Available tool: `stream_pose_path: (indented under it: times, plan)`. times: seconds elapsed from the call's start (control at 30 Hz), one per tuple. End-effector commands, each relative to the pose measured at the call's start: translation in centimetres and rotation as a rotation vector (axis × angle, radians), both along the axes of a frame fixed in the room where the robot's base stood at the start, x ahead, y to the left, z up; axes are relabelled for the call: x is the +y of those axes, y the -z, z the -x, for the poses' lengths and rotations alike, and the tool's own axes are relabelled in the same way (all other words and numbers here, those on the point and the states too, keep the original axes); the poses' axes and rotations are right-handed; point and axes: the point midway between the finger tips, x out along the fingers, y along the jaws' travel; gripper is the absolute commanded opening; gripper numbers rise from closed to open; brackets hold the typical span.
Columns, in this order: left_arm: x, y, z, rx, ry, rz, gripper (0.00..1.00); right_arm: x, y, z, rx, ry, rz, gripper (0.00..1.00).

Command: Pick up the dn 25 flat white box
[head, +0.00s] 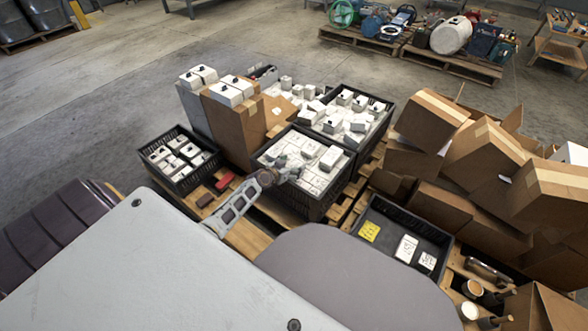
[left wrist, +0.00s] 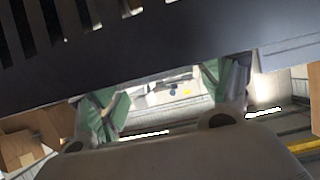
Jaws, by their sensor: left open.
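Flat white boxes (head: 312,181) lie packed in a black crate (head: 310,208) in the middle of the head view. Their print is too small to read, so I cannot tell which one is the dn 25 box. My left gripper (head: 287,173) reaches in from the left over this crate, low above the boxes; whether it touches one I cannot tell. In the left wrist view the green fingertips of my left gripper (left wrist: 160,97) are apart, with no box clearly held between them. A dark slotted surface fills the top of that view. My right gripper is not in view.
Another black crate (head: 382,110) with white boxes stands behind, and a smaller one (head: 172,181) at left. A tall cardboard box (head: 232,130) stands left of the middle crate. A black tray (head: 390,222) and open cartons (head: 480,150) are at right. Open floor (head: 110,105) lies behind.

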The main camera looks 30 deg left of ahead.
Motion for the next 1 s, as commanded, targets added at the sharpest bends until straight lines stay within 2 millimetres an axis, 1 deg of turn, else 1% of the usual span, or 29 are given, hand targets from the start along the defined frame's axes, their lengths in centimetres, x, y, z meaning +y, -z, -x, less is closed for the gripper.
stream_pose_path:
  times: [0.1,0.53,0.57,0.93,1.0]
  plan:
    - [-0.02,0.04,-0.27,-0.001,0.000,0.000,0.79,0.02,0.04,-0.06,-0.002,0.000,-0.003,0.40]
    - [0.00,0.04,-0.24,-0.001,0.000,-0.001,0.79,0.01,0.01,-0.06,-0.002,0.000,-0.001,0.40]
    - [0.00,0.03,-0.23,-0.001,0.000,-0.001,0.76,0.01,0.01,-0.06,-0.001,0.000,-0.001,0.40]
    - [0.01,0.04,-0.23,0.000,0.000,-0.001,0.28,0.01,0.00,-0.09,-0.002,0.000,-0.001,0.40]
    - [0.02,0.01,-0.24,-0.001,0.000,-0.001,0.28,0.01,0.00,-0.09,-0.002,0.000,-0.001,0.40]
